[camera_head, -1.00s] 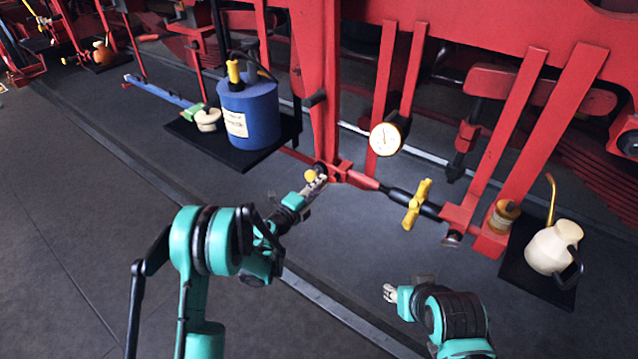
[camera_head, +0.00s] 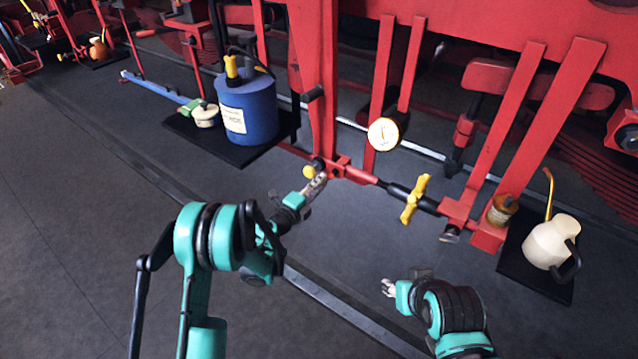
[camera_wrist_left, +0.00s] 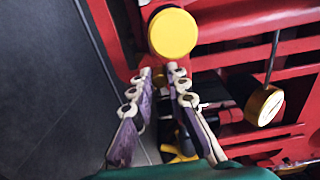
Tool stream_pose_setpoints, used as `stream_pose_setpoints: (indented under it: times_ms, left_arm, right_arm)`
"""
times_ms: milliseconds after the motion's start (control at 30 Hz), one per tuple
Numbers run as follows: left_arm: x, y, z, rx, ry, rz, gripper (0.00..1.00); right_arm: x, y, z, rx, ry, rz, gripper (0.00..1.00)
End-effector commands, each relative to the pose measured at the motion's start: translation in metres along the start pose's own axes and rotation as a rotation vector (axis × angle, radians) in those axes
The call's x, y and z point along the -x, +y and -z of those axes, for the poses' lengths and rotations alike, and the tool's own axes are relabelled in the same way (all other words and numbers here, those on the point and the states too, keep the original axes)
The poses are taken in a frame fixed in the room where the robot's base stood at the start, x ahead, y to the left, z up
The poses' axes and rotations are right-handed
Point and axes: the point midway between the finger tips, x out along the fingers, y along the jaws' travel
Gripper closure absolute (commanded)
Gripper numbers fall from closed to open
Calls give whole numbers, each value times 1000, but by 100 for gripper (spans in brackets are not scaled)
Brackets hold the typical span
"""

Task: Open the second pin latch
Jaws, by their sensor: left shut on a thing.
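A pin latch with a round yellow knob (camera_head: 309,172) sits at the left end of a red bracket, at the foot of a red post. My left gripper (camera_head: 318,181) is right at this knob. In the left wrist view, its two fingers (camera_wrist_left: 160,75) are at the yellow knob (camera_wrist_left: 173,33), one on each side of its lower edge. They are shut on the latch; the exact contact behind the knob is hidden. My right gripper (camera_head: 388,287) hangs over the floor at lower right, away from the latch; its finger gap is too small to judge.
A dark rod with a yellow cross handle (camera_head: 415,199) runs right from the bracket. A round gauge (camera_head: 383,134) is above it. A blue drum (camera_head: 248,106) stands on a black mat at left, and a cream oil can (camera_head: 552,242) stands at right. The floor in front is clear.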

Motion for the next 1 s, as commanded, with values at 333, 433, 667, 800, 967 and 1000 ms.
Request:
stream_pose_setpoints:
  times_ms: [333, 433, 667, 800, 967, 1000]
  left_arm:
    - [0, 5, 6, -1, 2, -1, 100]
    - [0, 5, 6, -1, 2, -1, 100]
    - [0, 7, 13, -1, 3, -1, 100]
    - [0, 8, 17, -1, 2, -1, 100]
    - [0, 8, 16, -1, 2, -1, 100]
    - [0, 9, 16, -1, 2, -1, 100]
  right_arm:
    - [0, 0, 0, 0, 0, 0, 60]
    - [0, 0, 0, 0, 0, 0, 60]
    - [0, 0, 0, 0, 0, 0, 60]
    - [0, 0, 0, 0, 0, 0, 60]
    - [0, 0, 0, 0, 0, 0, 60]
    - [0, 0, 0, 0, 0, 0, 60]
